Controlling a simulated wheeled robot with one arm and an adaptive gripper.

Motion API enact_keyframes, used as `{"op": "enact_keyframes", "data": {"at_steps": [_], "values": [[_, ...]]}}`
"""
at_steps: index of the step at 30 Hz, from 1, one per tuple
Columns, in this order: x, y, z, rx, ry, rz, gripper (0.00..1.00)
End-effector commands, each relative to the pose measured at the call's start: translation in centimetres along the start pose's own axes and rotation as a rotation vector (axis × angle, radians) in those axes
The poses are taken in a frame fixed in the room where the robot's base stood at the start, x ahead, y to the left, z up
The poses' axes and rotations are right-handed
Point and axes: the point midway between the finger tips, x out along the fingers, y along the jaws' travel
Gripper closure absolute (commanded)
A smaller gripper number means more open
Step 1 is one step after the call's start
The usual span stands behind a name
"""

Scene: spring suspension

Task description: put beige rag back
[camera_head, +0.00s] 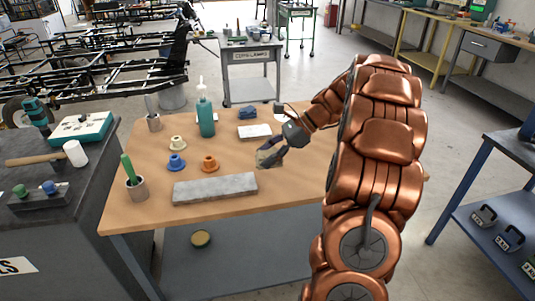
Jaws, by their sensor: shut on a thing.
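My copper arm reaches in from the right over the wooden workbench (140,212). My gripper (267,152) is low over the right half of the top, shut on a small beige-olive rag (266,160). The dark fingers hide part of the rag. I cannot tell whether the rag touches the benchtop.
A long grey block (214,188) lies at the front. Behind it are an orange piece (209,163), a blue piece (177,163) and a cream piece (178,143). A teal bottle (206,117), a white block (254,132) and a blue item (247,113) stand farther back.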

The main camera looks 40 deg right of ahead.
Motion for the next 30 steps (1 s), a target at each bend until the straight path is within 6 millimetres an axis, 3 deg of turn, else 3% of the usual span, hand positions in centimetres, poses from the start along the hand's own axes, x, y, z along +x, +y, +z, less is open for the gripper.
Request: {"op": "enact_keyframes", "data": {"at_steps": [21, 30], "values": [[3.7, -0.1, -4.5, 0.001, 0.000, -0.003, 0.89], [4.3, -0.1, -5.2, 0.000, 0.000, -0.002, 0.89]]}}
